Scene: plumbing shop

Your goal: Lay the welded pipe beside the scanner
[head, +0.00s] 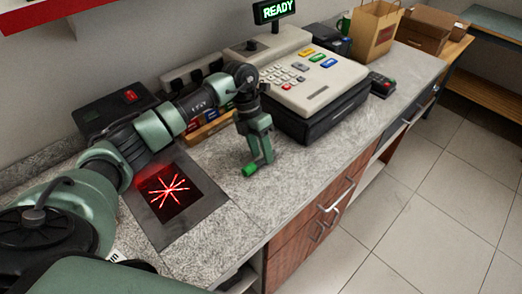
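The scanner (215,197) is a flat dark metal plate set in the counter, with a window glowing with a red star of lines. My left gripper (260,162) reaches down over the counter to the right of the scanner, in front of the cash register. A short bright green piece (250,170), which looks like the end of the welded pipe, sticks out to the left at its fingertips. The fingers look shut on it and hide the rest. I cannot tell whether the pipe touches the counter. My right gripper is not in view.
The cash register (315,83) with a READY display (273,11) stands behind the gripper. A card terminal (382,86) and a paper bag (374,32) are farther right. A black box with a red switch (115,110) stands behind my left arm. The counter's front strip is clear.

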